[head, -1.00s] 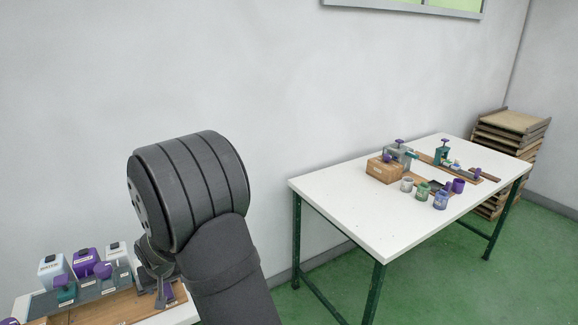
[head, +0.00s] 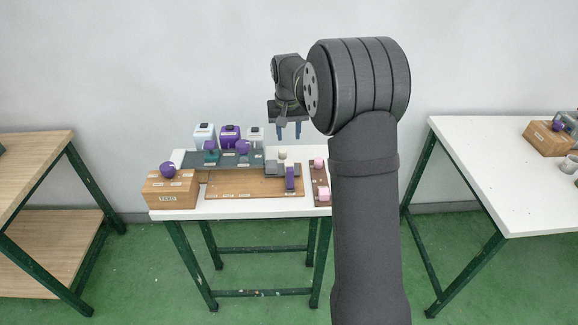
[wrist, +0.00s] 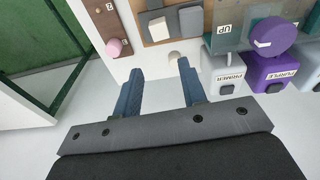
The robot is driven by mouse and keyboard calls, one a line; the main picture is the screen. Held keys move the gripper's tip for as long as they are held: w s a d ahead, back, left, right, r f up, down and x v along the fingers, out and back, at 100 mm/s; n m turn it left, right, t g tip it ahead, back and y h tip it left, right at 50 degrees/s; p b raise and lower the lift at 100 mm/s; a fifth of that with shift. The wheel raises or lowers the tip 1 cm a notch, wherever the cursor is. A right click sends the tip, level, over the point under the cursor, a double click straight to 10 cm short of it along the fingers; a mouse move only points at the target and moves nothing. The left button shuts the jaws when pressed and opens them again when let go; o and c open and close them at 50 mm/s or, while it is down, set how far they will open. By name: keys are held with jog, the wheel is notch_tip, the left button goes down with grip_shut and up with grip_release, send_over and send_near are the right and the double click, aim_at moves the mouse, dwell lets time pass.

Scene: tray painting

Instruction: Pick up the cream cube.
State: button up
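The cream cube (head: 283,155) sits at the back of the small table, on or against a grey fixture (head: 270,168). In the wrist view a pale cube (wrist: 158,28), which looks like the same one, lies beyond the fingertips beside grey blocks (wrist: 190,19). My gripper (head: 288,136) is open and empty, above and behind the fixture. Its two blue fingers (wrist: 158,66) also show in the wrist view, apart, with nothing between them.
Primer (wrist: 222,73) and purple (wrist: 272,70) containers stand close beside the fingers. Pink pieces (head: 319,163) lie on a dark strip at the table's right. A wooden box with a purple ball (head: 167,170) is at the left. A white table (head: 475,160) stands further right.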

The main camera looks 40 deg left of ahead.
notch_tip(320, 180, up, 5)
jog(key=g, duration=0.1)
send_over(289, 162)
jog(key=shift+h, duration=0.4)
jog(key=f, duration=1.1)
jog(key=shift+s+a+f, duration=0.1)
jog(key=shift+a+f, duration=0.1)
jog(key=shift+f, duration=0.1)
jog(key=shift+d+f, duration=0.15)
jog(key=shift+f, duration=1.25)
jog(key=shift+d+f, duration=0.1)
jog(key=shift+f, duration=1.25)
jog(key=c, duration=0.7)
jog(key=shift+r, duration=0.1)
